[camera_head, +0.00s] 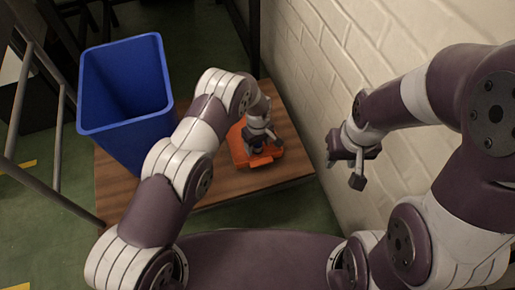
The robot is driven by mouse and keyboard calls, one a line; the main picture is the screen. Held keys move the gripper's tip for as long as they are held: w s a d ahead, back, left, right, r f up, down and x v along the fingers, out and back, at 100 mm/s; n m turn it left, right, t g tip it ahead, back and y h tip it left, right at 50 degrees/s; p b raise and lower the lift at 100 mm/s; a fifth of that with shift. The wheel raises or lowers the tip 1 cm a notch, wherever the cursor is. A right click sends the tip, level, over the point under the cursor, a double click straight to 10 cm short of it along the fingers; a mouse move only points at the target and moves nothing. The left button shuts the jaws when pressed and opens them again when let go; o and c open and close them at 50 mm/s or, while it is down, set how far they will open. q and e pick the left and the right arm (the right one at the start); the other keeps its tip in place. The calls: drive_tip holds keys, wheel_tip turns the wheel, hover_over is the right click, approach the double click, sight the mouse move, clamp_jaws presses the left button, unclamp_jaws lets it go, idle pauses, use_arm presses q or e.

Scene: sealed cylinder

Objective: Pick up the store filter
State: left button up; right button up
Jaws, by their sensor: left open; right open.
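An orange, flat, roughly boxy object (238,150) lies on the wooden table beside the white wall. I cannot tell whether it is the store filter or something bearing it. My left gripper (263,146) is open, reaches down right over the orange object and hides part of it. Whether its fingers touch the object, or have anything between them, is not clear. My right gripper (347,172) is open and empty, in the air to the right of the table, in front of the wall.
A blue open bin (125,135) stands on the left of the wooden table (225,193). A white brick wall (350,60) bounds the right side. A dark metal frame (40,185) is at the far left. The table's front part is bare.

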sight(258, 146)
use_arm(q)
drive_tip(key=shift+r, duration=0.1)
drive_tip(key=c, duration=1.1)
drive_tip(key=r+p, duration=0.2)
drive_tip(key=s+r+p, duration=0.1)
drive_tip(key=r+p, duration=0.1)
drive_tip(key=r, duration=0.1)
drive_tip(key=shift+s+r, duration=0.1)
drive_tip(key=shift+r, duration=0.15)
drive_tip(key=s+r+p, duration=0.5)
drive_tip(key=s, duration=0.5)
drive_tip(key=shift+s+d+r, duration=0.2)
drive_tip(key=shift+s+r, duration=0.05)
drive_tip(key=shift+s, duration=0.05)
